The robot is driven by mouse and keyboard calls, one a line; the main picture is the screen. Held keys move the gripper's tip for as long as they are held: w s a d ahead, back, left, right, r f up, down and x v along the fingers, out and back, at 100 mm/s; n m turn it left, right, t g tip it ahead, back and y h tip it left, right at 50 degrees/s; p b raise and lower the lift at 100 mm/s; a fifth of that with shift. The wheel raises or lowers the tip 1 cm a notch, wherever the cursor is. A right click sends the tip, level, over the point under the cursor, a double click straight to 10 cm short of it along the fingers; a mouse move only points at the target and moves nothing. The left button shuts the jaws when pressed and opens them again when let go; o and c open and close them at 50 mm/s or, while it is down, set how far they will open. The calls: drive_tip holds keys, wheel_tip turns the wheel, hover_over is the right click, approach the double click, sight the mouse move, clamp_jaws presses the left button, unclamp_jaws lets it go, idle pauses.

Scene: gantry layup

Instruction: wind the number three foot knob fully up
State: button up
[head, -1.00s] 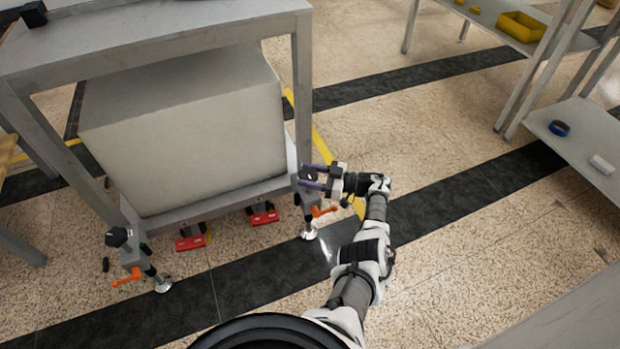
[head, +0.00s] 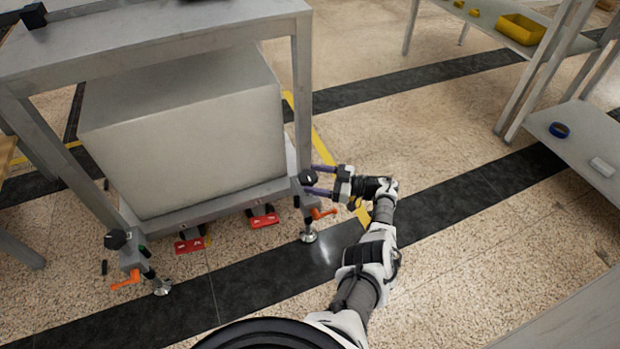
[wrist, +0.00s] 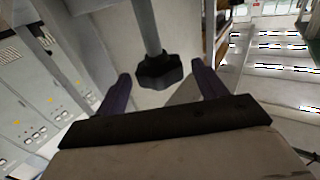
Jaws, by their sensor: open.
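A black lobed foot knob (head: 308,178) sits at the near right leg of the grey bench frame, above an orange lever (head: 323,213) and a round metal foot (head: 309,236). I cannot read a number on it. My gripper (head: 319,180) is open, its two purple fingers reaching left on either side of this knob. In the wrist view the knob (wrist: 158,72) on its grey rod lies between the spread fingertips (wrist: 163,80), with a gap on each side. A second black knob (head: 116,239) is at the left leg, with its own orange lever (head: 125,280).
The grey bench (head: 150,38) has a large box (head: 190,135) under it, close to my gripper. Two red pedals (head: 264,220) lie low between the legs. A shelf (head: 590,140) stands at the right. Floor between is clear.

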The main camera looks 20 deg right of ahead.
drive_tip(key=b+v, duration=0.4)
drive_tip(key=v, duration=0.7)
drive_tip(key=shift+s+d, duration=0.15)
